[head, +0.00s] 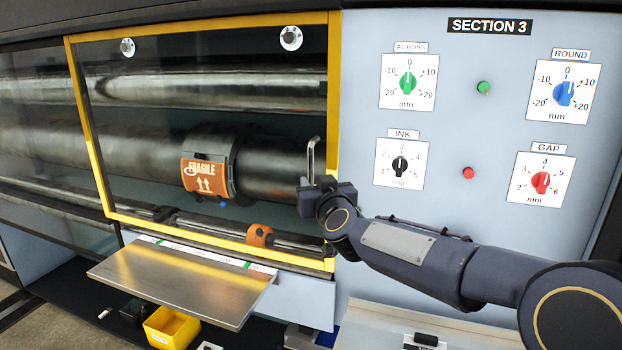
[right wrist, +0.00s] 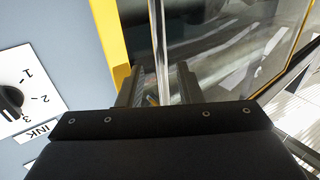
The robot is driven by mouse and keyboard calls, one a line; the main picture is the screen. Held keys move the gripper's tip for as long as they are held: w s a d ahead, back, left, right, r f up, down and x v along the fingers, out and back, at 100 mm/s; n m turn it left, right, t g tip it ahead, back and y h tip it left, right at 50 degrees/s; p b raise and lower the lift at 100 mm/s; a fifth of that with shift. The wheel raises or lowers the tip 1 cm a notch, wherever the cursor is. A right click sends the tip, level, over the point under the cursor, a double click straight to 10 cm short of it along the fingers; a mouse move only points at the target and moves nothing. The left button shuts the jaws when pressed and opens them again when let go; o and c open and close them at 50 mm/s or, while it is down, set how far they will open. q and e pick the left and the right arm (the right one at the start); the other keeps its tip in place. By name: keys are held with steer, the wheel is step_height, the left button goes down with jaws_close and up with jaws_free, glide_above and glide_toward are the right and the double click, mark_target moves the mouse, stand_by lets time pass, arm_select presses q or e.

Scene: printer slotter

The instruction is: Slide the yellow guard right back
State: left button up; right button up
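The yellow guard (head: 97,170) is a yellow-framed clear pane standing in front of the dark rollers in the head view. Its right edge is next to the blue-grey control panel. An upright metal handle (head: 311,158) is near that right edge, and it also shows in the right wrist view (right wrist: 161,45). My right gripper (head: 318,185) is at the lower part of the handle. In the right wrist view its fingers (right wrist: 160,88) are apart, one on each side of the handle, with gaps showing. My left gripper is not in view.
The control panel (head: 450,225) with several knobs is right of the guard, behind my right arm. A metal shelf (head: 185,285) juts out below the guard. A yellow bin (head: 172,328) stands lower down. Behind the pane is a roller with an orange FRAGILE label (head: 204,177).

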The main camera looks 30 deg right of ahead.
mark_target(312, 179)
steer(key=shift+x, duration=2.1)
steer(key=shift+a, duration=0.1)
jaws_close()
